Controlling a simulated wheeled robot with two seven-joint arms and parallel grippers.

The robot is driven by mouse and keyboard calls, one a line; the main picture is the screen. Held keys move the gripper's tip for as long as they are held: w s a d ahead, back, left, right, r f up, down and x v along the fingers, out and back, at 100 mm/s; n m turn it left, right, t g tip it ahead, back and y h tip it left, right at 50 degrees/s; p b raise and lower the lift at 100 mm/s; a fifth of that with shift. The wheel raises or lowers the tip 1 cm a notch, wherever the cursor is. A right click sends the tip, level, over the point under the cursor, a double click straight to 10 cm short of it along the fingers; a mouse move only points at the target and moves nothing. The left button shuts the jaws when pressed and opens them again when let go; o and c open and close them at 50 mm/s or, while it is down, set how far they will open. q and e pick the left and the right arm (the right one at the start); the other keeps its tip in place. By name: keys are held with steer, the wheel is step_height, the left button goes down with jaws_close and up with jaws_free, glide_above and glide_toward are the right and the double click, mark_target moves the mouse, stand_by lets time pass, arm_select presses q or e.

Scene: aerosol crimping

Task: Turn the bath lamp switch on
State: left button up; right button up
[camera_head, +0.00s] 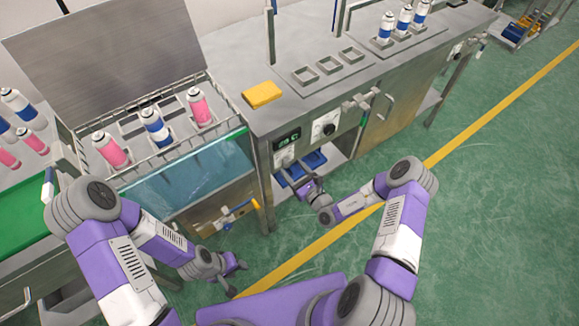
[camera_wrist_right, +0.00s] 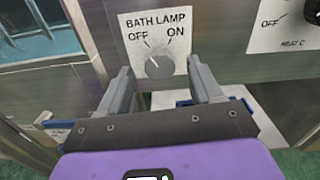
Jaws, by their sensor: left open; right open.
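The bath lamp switch (camera_wrist_right: 160,67) is a round grey knob on a white plate (camera_wrist_right: 132,22) marked BATH LAMP, with OFF at upper left and ON at upper right. Its mark seems to point up and left, towards OFF. My right gripper (camera_wrist_right: 159,80) is open, with one finger on each side of the knob; I cannot tell whether they touch it. In the head view my right gripper (camera_head: 296,180) is at the front panel of the steel bench, and the knob is hard to make out. My left gripper (camera_head: 238,279) is open and empty, low above the floor.
A second dial (camera_head: 324,129) and a green display (camera_head: 287,139) are on the same panel. A blue bin (camera_head: 314,159) lies below. The water bath (camera_head: 190,175) with pink and blue cans is to the left. Green floor is clear at right.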

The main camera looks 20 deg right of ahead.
mark_target(286, 162)
steer(key=shift+b+x, duration=0.3)
steer(key=shift+x, duration=1.1)
steer(key=c, duration=1.1)
steer(key=shift+o, duration=0.2)
